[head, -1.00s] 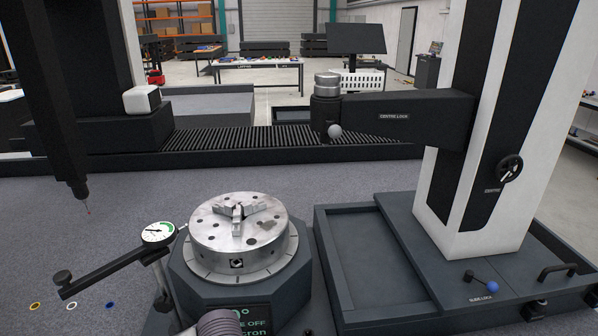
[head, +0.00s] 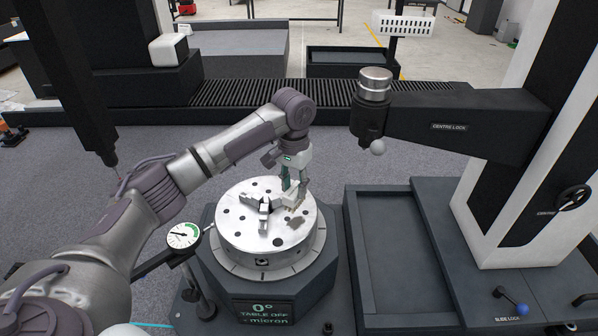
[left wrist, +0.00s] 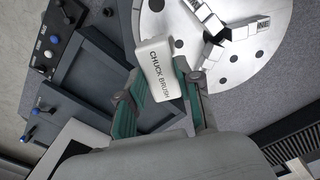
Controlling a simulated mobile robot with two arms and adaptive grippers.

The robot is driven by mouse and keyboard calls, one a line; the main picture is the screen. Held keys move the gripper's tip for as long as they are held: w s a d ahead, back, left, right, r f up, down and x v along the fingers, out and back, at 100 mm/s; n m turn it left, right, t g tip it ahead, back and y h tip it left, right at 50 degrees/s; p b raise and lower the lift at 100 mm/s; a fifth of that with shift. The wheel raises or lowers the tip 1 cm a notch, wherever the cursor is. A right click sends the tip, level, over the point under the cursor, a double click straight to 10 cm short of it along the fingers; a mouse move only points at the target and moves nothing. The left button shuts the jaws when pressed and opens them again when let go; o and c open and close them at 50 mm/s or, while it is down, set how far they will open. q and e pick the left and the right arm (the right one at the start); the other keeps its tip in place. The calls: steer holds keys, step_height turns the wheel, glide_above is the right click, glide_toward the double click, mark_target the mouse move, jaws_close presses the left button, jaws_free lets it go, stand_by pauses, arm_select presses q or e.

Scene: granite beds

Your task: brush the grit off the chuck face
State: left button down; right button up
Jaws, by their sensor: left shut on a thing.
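The round steel chuck (head: 241,229) sits on a dark octagonal base, its three jaws (head: 264,207) at the centre. A dark patch of grit (head: 296,222) lies on its face, right of the jaws. My left gripper (head: 293,183) is above the right part of the face. It is shut on the white chuck brush (left wrist: 158,70), whose label faces the left wrist camera. The pale bristle end (head: 297,203) is just behind the grit; I cannot tell whether it touches the face. The chuck (left wrist: 262,75) fills the top right of the left wrist view. My right gripper is out of view.
A dial gauge (head: 183,235) on an arm stands close left of the chuck. The centre lock arm (head: 449,126) reaches in from the right, behind and above the chuck. A shallow dark tray (head: 395,255) lies to the right. Open granite (head: 60,170) is at left.

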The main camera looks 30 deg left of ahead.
mark_target(294, 193)
arm_select(q)
steer(key=shift+s+r, duration=0.1)
steer(key=shift+r, duration=0.05)
steer(key=shift+s+d+r, duration=0.1)
steer(key=shift+s+d, duration=0.05)
steer(key=shift+s, duration=0.05)
steer(key=shift+s+r, duration=0.1)
steer(key=shift+s, duration=0.15)
steer(key=shift+w+f, duration=0.15)
steer(key=shift+f, duration=0.55)
step_height(294, 193, down, 3)
steer(key=shift+r+b, duration=0.15)
steer(key=shift+b, duration=0.25)
steer(key=shift+f, duration=0.8)
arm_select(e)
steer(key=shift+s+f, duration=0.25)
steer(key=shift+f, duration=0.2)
